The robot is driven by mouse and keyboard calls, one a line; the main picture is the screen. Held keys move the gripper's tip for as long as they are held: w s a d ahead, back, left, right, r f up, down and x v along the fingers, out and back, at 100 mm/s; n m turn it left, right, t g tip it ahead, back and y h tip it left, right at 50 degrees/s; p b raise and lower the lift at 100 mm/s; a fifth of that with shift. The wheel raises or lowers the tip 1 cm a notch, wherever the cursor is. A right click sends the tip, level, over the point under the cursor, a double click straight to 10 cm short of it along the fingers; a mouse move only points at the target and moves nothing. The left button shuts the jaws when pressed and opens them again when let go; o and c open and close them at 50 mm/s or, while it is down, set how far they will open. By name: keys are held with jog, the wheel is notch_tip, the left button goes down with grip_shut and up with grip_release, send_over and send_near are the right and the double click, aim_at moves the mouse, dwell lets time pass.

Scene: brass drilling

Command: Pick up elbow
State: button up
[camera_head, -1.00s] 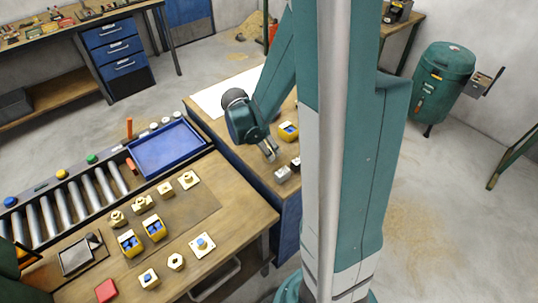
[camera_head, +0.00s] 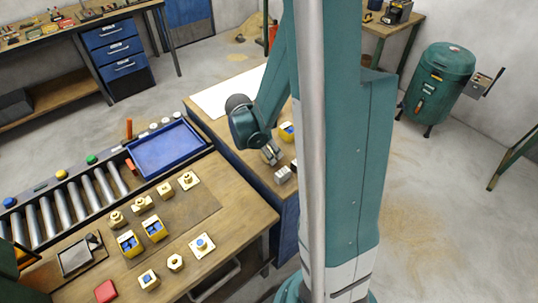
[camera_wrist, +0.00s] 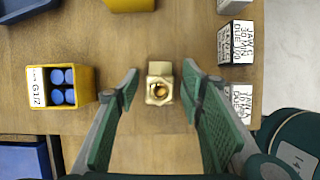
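A small brass fitting (camera_wrist: 160,90), which looks like the elbow, sits on the wooden table in the wrist view, with a round opening facing up and a square arm pointing up the picture. My gripper (camera_wrist: 161,80) is open, with one green-padded finger on each side of the fitting and clear gaps on both sides. I cannot tell how far the fingertips are above the table. In the head view my gripper (camera_head: 272,155) points down over the side table, and the fitting under it cannot be made out.
A yellow box of blue plugs (camera_wrist: 63,86) lies left of the gripper. Labelled jaw boxes (camera_wrist: 235,42) stand to the right, near the table edge.

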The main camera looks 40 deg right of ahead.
jog(key=c, duration=1.1)
jog(key=shift+r, duration=0.15)
jog(key=shift+r+p, duration=0.7)
jog(key=shift+r, duration=4.15)
